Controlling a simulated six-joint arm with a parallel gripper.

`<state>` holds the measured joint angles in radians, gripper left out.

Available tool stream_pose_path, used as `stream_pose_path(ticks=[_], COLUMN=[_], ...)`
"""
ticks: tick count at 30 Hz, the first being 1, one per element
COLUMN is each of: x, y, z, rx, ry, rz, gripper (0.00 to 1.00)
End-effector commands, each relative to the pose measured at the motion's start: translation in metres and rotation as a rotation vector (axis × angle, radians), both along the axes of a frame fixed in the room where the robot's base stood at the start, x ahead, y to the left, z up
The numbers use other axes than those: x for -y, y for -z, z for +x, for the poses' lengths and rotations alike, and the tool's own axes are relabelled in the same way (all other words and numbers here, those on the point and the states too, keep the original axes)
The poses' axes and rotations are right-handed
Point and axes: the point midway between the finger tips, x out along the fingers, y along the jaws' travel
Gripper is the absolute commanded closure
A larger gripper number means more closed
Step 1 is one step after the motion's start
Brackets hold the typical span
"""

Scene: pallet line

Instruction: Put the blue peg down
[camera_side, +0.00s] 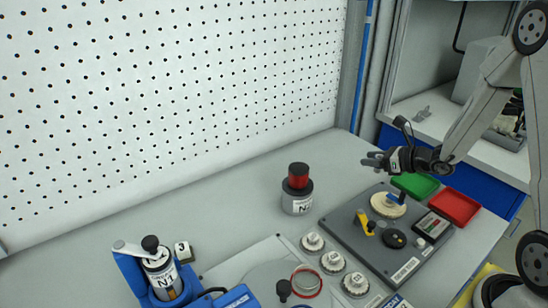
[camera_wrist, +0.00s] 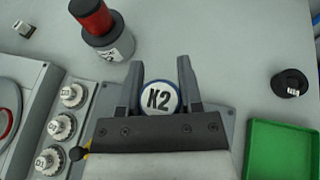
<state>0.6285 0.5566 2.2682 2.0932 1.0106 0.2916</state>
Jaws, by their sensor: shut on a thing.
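In the camera_wrist view, the blue peg (camera_wrist: 161,98) shows as a round white top marked K2 with a blue rim. It sits between the two fingers of my gripper (camera_wrist: 160,82), which are shut on it. The lower part of the peg is hidden. In the camera_side view, my gripper (camera_side: 374,160) reaches in from the right, above the back of the dark grey board (camera_side: 405,268). The peg is too small to make out at the fingers there.
The board carries a cream disc (camera_side: 388,206), a yellow part (camera_side: 363,221) and a black knob (camera_side: 394,238). Green (camera_side: 416,184) and red (camera_side: 455,207) trays lie to its right. The red-topped canister N2 (camera_side: 298,190) and white knobs (camera_side: 332,262) stand to its left.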

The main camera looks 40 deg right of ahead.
Motion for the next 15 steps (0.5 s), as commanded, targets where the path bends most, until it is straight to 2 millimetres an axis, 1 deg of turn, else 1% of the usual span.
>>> stream_pose_path(ticks=[1, 6, 10, 15], x=[0.01, 0.028, 0.033, 0.034], y=[0.0, 0.001, 0.001, 0.001], z=[-0.005, -0.015, -0.018, -0.019], rx=[-0.001, -0.008, -0.01, -0.011], ry=[0.011, 0.022, 0.025, 0.025], rz=[0.0, -0.001, -0.001, -0.001], gripper=[1.0, 1.0, 1.0, 1.0])
